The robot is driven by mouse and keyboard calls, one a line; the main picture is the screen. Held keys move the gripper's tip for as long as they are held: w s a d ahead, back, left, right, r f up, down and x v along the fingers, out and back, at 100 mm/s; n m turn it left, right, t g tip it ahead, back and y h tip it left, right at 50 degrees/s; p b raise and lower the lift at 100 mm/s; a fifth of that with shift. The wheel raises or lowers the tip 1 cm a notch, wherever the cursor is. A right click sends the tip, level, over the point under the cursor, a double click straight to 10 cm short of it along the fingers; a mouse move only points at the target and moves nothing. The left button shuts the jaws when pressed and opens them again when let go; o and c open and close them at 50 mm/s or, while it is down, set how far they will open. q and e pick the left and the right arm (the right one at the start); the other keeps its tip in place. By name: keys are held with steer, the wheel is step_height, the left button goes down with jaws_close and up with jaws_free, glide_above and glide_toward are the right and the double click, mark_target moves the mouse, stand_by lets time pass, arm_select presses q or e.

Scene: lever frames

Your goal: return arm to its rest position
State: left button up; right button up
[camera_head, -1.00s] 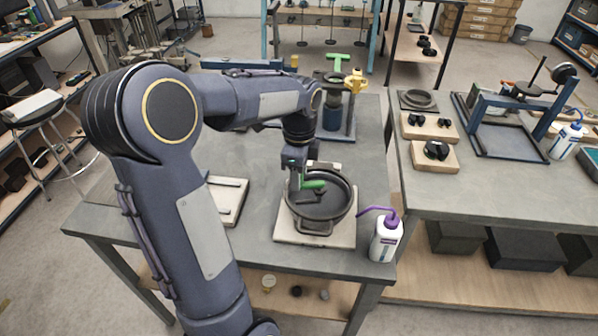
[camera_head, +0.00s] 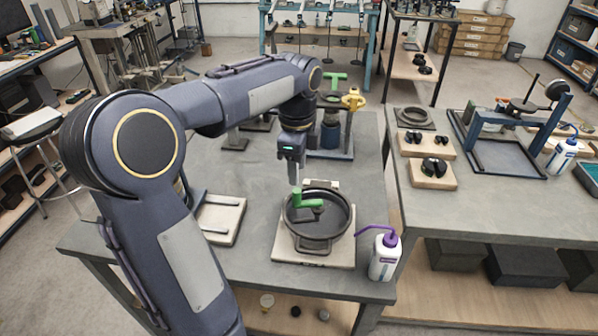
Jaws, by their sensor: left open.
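My left arm comes in from the left and reaches over the near table. My left gripper (camera_head: 295,178) points down above the black round pan (camera_head: 338,222), just over a green-handled lever (camera_head: 308,200) inside it. The jaws are open and hold nothing. A small gap seems to lie between the fingertips and the green handle, though the exact distance is hard to tell. The pan sits on a pale square base plate (camera_head: 283,245). My right gripper is not in view.
A white bottle with a purple spout (camera_head: 384,258) stands at the table's front right corner. A pale plate (camera_head: 222,222) lies left of the pan. A fixture with a green T-handle (camera_head: 335,80) and a yellow part (camera_head: 353,100) stands behind. A second table (camera_head: 480,205) is at right.

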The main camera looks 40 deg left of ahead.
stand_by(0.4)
arm_select(q)
steer(key=s+d+f+n+t+h, duration=0.2)
steer(key=s+d+n, duration=0.5)
steer(key=s, duration=0.1)
steer(key=s+d+f+n+t+h, duration=0.1)
steer(key=s+d+f+n+t, duration=0.2)
steer(key=s+d+n, duration=0.4)
steer(key=shift+s+d+n+t+h, duration=0.3)
steer(key=shift+s+d+n+h, duration=0.1)
steer(key=shift+s+d, duration=0.5)
steer(key=shift+s+a+f, duration=0.1)
